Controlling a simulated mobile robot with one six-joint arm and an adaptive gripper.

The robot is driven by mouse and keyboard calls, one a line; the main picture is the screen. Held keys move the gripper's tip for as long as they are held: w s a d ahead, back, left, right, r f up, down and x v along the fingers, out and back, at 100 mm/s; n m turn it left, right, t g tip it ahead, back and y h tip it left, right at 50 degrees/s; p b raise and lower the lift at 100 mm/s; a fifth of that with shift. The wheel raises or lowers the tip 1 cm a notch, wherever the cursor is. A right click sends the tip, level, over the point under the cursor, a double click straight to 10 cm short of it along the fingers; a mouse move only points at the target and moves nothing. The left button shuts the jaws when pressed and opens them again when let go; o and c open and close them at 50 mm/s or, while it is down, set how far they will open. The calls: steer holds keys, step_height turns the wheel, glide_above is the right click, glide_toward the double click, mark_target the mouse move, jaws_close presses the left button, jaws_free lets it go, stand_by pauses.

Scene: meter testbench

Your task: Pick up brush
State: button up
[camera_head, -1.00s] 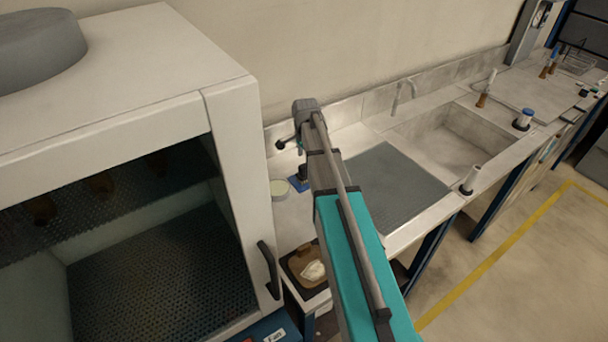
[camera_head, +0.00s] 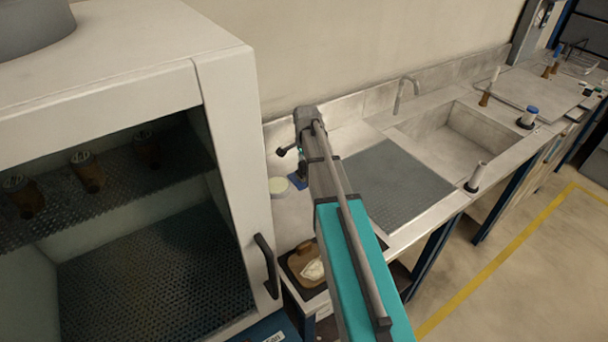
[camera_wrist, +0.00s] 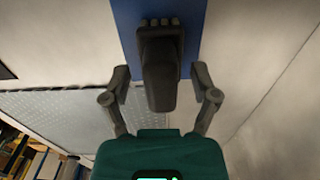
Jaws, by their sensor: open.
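In the wrist view, a dark, long object with a row of short knobs at its far end (camera_wrist: 160,62) lies over a blue strip (camera_wrist: 125,20); it may be the brush, but I cannot be sure. My gripper (camera_wrist: 160,75) is open, one finger on each side of this object, with visible gaps. In the head view my gripper (camera_head: 291,149) is over the counter left of the sink. My arm hides part of the counter there, and no brush is clearly seen.
A white oven-like cabinet (camera_head: 228,110) with an open front stands close on the left, with several brown vessels on its shelf. The grey ribbed drainboard (camera_head: 390,185) and sink (camera_head: 455,140) are to the right.

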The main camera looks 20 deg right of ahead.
steer(key=shift+f, duration=0.1)
steer(key=shift+c, duration=0.3)
jaws_close()
stand_by(0.4)
